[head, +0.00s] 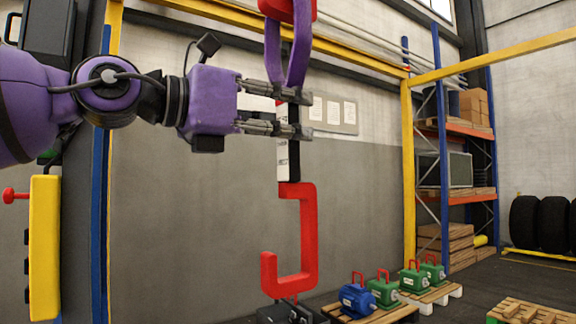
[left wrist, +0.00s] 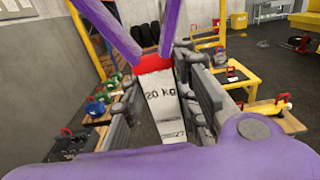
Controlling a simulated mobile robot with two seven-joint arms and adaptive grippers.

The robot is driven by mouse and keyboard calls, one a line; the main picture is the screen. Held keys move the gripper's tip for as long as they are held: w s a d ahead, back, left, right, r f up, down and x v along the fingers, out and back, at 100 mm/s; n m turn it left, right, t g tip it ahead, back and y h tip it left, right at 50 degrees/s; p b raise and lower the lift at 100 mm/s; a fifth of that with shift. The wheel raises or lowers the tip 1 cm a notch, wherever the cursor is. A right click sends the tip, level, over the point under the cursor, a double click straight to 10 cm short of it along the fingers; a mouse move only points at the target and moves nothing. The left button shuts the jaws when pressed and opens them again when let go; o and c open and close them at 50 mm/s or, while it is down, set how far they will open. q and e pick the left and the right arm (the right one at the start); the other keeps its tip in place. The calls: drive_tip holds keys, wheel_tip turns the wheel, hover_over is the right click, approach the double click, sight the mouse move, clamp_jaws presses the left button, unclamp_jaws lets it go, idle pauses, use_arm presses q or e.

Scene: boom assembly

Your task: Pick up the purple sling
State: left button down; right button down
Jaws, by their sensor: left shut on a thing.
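The purple sling (head: 299,50) hangs in a loop from a red fitting (head: 287,8) at the top of the head view. Its lower end reaches the top of a black-and-white bar (head: 282,158) above a red C-shaped hook (head: 308,225). My left gripper (head: 280,113) is just below the sling's lower end, with its fingers on the bar. In the left wrist view a white face marked "20 KG" (left wrist: 160,95) sits between the fingers, and purple straps (left wrist: 172,22) pass above it. Whether the sling is looped around the bar is hidden. My right gripper is not in view.
Below the hook is a dark block (head: 290,313). Blue (head: 355,300) and green (head: 409,278) motor-like units with red handles stand on wooden pallets to the right. A yellow post (head: 408,170) and a shelf rack (head: 455,195) stand behind. Open floor lies right.

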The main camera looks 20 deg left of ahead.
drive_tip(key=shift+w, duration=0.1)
use_arm(q)
drive_tip(key=shift+a+r, duration=0.1)
drive_tip(key=shift+r, duration=0.15)
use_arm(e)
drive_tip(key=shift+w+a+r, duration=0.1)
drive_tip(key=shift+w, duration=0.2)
use_arm(q)
drive_tip(key=shift+r, duration=0.1)
